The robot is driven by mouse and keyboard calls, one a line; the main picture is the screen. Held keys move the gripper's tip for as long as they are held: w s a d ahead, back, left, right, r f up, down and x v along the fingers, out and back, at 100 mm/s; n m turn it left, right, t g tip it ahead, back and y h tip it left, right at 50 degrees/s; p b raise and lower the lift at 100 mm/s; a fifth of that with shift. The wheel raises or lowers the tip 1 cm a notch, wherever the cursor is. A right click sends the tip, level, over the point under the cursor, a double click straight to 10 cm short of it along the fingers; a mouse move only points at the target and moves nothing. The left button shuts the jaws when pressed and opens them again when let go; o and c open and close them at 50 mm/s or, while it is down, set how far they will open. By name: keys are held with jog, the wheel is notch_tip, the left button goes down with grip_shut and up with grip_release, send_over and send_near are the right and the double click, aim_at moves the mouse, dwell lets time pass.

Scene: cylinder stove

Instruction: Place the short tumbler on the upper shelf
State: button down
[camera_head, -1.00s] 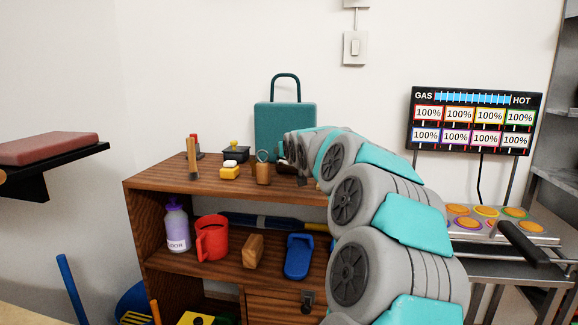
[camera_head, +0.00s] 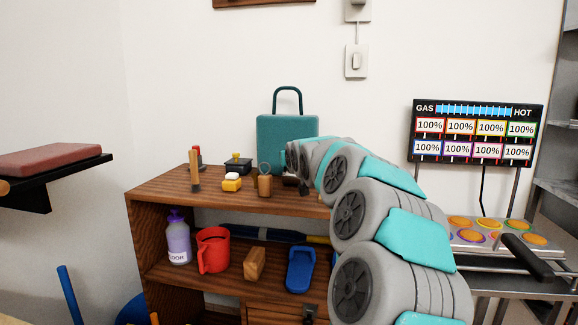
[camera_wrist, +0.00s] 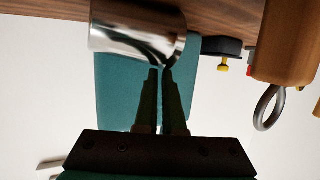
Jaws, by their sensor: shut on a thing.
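The short tumbler (camera_wrist: 138,32) is a shiny metal cup, seen in the wrist view at the top centre, in front of or against the wooden surface; I cannot tell if it touches it. My gripper (camera_wrist: 161,70) has its two dark fingers close together at the tumbler's rim, shut on it. A brown wooden edge (camera_head: 262,2), perhaps the upper shelf, shows on the wall at the picture's top.
A teal bag (camera_head: 287,138) stands behind my gripper. A wooden holder with a ring (camera_head: 265,184), a yellow block (camera_head: 232,182) and a black box (camera_head: 238,165) stand left of it. The lower shelf holds a red mug (camera_head: 213,250) and a purple bottle (camera_head: 178,238).

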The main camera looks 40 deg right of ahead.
notch_tip(320, 180, up, 9)
jog(key=shift+p, duration=0.35)
dwell(0.3)
jog(key=shift+c, duration=1.6)
grip_release()
